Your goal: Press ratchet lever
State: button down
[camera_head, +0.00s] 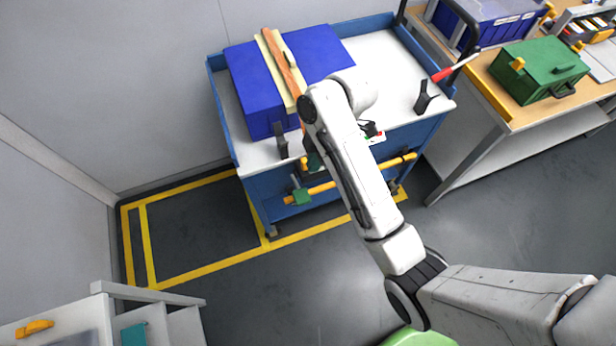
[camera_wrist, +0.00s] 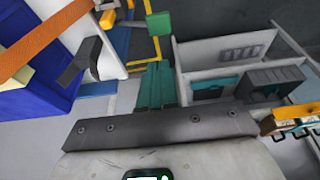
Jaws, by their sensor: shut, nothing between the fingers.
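An orange strap (camera_head: 283,62) runs over the blue box (camera_head: 322,50) on the cart and shows at the left of the wrist view (camera_wrist: 45,38). No part is clearly recognisable as that lever, and my forearm hides the strap's near end. My gripper (camera_wrist: 155,85) has its teal fingers together and empty, pointing over the cart's near side, apart from the strap. In the head view only part of it shows beside my forearm.
The blue cart (camera_head: 222,103) has black brackets (camera_head: 425,97) on its top and a yellow rail (camera_head: 322,189) with a green clip on its near side. A red-handled tool (camera_head: 443,74) is at the cart's right edge. A workbench (camera_head: 490,115) with a green case (camera_head: 540,70) stands right.

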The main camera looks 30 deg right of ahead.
jog(key=b, duration=0.8)
send_over(302, 196)
jog(key=d, duration=0.1)
jog(key=f, duration=0.7)
jog(key=shift+s+d+f, duration=0.15)
jog(key=shift+d+f, duration=0.05)
jog(key=shift+f, duration=0.2)
jog(key=x, duration=0.3)
jog(key=p+x, duration=0.1)
jog(key=shift+s+d+f, duration=0.1)
jog(key=shift+d+f, duration=0.2)
jog(key=shift+f, duration=0.6)
